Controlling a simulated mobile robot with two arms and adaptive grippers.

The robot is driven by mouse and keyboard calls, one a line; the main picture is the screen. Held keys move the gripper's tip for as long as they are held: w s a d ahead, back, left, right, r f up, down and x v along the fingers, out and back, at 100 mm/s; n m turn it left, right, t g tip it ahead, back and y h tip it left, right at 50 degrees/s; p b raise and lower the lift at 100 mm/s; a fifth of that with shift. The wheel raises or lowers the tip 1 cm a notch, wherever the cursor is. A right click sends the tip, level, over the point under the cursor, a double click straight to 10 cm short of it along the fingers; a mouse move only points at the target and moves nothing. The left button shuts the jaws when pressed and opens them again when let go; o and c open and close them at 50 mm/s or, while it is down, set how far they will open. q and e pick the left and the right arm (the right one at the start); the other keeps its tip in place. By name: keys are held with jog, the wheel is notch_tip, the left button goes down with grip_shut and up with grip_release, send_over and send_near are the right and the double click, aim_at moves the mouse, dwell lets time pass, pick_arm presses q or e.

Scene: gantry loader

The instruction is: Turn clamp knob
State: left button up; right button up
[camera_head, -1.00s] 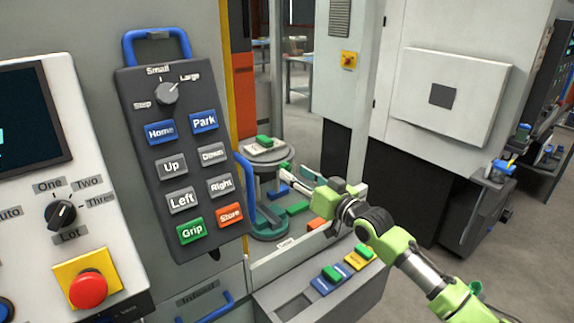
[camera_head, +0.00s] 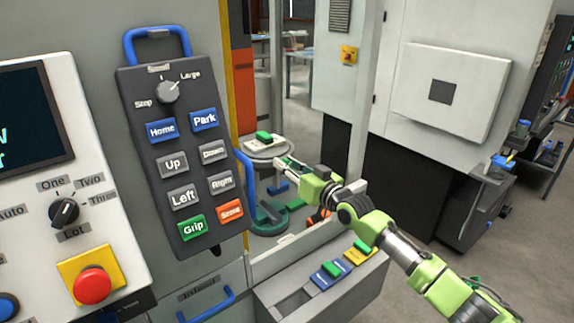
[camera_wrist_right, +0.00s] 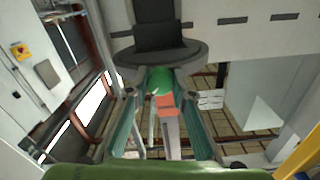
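My right gripper (camera_head: 283,163) reaches from the right into the machine's opening, close to the round stand with a pale plate (camera_head: 266,147) and a green block (camera_head: 263,136) on top. In the right wrist view its two teal fingers are spread apart, with a green rounded part (camera_wrist_right: 158,80) and an orange piece (camera_wrist_right: 166,101) showing between or beyond them. I cannot tell whether the fingers touch the green part, or whether it is the clamp knob. No clamp knob can be made out surely in the head view. My left gripper is not in view.
A dark pendant (camera_head: 187,150) with buttons and a grey selector hangs at left, beside a white panel with a red stop button (camera_head: 92,285). A grey post (camera_head: 365,100) stands right of the opening. A front tray (camera_head: 300,305) holds coloured blocks.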

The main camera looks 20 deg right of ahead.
jog(key=shift+n, duration=0.3)
jog(key=shift+f+n+b, duration=0.1)
jog(key=shift+n+b, duration=0.5)
jog(key=shift+b, duration=0.05)
jog(key=shift+n+b, duration=0.3)
jog(key=shift+n, duration=0.5)
jog(key=n, duration=0.3)
jog(key=shift+a+n+b, duration=0.1)
jog(key=shift+n+b, duration=0.2)
jog(key=shift+n, duration=0.1)
jog(key=n, duration=0.5)
jog(key=n+p, duration=0.1)
jog(key=n, duration=0.4)
jog(key=shift+n, duration=0.3)
